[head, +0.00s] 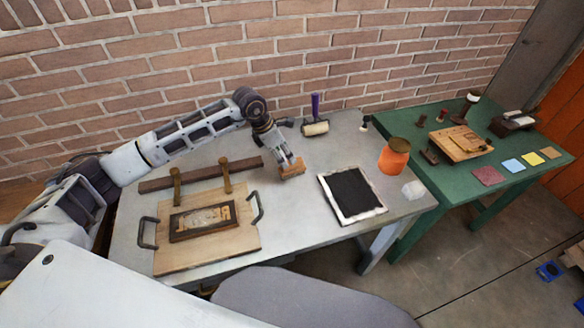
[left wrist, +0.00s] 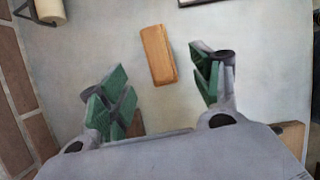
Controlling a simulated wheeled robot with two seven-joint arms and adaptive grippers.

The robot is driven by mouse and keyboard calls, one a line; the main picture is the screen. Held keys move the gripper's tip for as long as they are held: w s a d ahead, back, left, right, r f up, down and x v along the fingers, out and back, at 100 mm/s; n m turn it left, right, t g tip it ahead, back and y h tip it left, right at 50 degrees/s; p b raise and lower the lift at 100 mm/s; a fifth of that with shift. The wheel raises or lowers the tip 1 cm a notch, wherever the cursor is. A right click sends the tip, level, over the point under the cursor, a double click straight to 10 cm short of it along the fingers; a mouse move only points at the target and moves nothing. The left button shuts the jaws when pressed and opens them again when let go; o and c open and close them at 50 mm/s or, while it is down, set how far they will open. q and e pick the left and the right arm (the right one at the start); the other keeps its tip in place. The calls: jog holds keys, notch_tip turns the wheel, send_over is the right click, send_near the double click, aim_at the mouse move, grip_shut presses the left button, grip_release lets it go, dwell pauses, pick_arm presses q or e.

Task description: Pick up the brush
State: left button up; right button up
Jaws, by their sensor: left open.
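A small oblong wooden block (head: 293,173), which looks like the back of the brush, lies on the grey table (head: 303,232). No bristles can be made out. In the left wrist view the wooden block (left wrist: 158,55) lies ahead of and between the two green-padded fingers, touching neither. My left gripper (head: 287,161) is open and points down just over the block in the head view; its spread fingers also show in the left wrist view (left wrist: 158,85). My right gripper is not in view.
A wooden board (head: 168,257) with a dark frame and handles stands left, beside a long brown bar (head: 150,187). A black slab (head: 353,189), an orange jar (head: 394,160) and a roller (head: 315,127) stand right and behind. A green table (head: 445,184) adjoins.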

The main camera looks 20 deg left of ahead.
aim_at(292, 168)
pick_arm(q)
jog(key=shift+x, duration=1.05)
jog(key=shift+w+d+f, duration=0.15)
jog(key=shift+d+f, duration=0.05)
jog(key=shift+f, duration=0.25)
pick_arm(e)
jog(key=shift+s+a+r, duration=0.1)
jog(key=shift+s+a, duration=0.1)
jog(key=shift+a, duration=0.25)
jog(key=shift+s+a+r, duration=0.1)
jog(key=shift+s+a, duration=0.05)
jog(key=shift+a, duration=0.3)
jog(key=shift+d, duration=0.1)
